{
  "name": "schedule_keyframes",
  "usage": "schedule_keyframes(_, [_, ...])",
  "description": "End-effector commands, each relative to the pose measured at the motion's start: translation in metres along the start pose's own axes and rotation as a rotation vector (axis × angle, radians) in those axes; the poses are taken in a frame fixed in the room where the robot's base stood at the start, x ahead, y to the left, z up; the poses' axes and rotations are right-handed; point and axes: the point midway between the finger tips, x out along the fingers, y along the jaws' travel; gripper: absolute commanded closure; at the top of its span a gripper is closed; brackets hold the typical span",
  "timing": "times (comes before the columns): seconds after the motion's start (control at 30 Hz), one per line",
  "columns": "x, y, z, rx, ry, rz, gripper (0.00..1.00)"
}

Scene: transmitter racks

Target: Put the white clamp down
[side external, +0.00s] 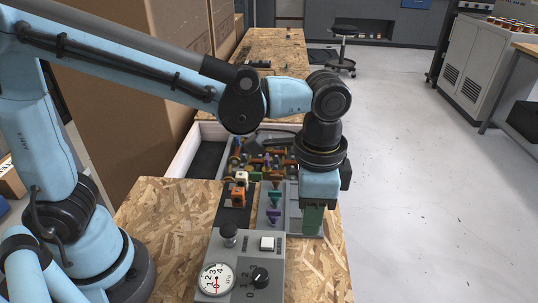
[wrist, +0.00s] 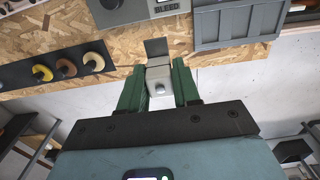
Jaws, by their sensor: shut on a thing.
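My gripper (wrist: 160,80) has two green fingers closed on the white clamp (wrist: 160,86), a small pale block with a round shiny detail, in the wrist view. In the side view my gripper (side external: 312,222) points down over the right part of the wooden bench, and its fingers hide the clamp. A small dark grey square (wrist: 157,47) lies just beyond the clamp in the wrist view. I cannot tell whether the clamp touches the surface.
A grey panel with a dial (side external: 216,280) stands at the front of the bench (side external: 160,225). A black strip (wrist: 20,75) bears coloured round pieces. A grey-blue bin (wrist: 232,35) is near my gripper. A box of mixed parts (side external: 208,132) lies behind. The bench's right edge is close.

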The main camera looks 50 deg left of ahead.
Motion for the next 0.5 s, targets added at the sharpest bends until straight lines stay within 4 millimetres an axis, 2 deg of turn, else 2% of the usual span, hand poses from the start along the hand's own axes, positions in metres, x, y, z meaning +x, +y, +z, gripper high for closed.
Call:
schedule_keyframes(0.1, [0.016,-0.028,-0.003,-0.008,0.000,0.000,0.99])
schedule_keyframes(0.3, [0.040,-0.068,-0.007,-0.006,0.000,0.000,0.99])
schedule_keyframes(0.5, [0.054,-0.091,-0.009,-0.002,0.000,0.000,0.99])
